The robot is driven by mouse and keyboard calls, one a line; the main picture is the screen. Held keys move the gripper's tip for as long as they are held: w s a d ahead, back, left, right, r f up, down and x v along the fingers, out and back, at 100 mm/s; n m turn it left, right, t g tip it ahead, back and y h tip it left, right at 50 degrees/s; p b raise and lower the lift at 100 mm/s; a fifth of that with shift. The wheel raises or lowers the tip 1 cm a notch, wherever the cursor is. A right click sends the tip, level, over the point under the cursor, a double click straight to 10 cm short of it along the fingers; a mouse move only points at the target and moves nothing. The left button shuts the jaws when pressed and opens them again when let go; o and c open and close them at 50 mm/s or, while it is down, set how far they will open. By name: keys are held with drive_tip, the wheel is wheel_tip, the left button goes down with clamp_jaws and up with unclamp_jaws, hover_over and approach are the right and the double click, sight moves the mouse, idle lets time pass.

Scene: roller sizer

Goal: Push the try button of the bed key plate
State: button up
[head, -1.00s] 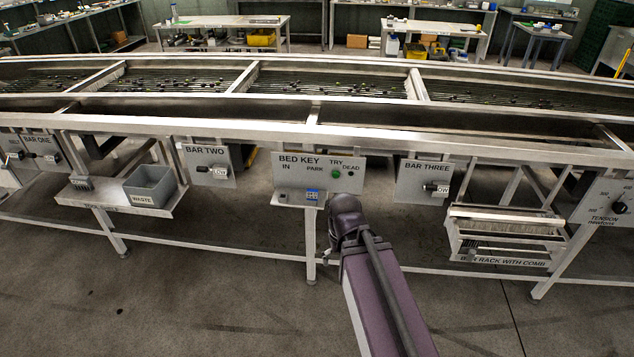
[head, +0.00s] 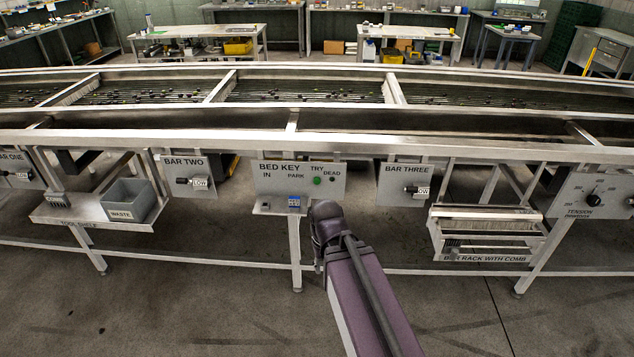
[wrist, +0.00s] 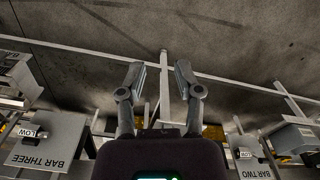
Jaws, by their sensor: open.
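The bed key plate (head: 272,181) is a grey panel hanging from the machine's front rail in the head view. A blue and white block (head: 294,201) is at the plate's lower ledge. My arm's end is just below and right of the plate in the head view and hides my fingers there. In the wrist view my gripper (wrist: 158,71) is open and empty, its two fingers apart. I cannot make out the button in the wrist view.
The bar two plate (head: 190,185) is left of the key plate and the bar three plate (head: 404,187) right of it. The waste bin (head: 130,200), bar rack (head: 485,235) and a support leg (head: 295,255) are nearby. Open floor lies in front.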

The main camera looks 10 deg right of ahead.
clamp_jaws()
idle(1.0)
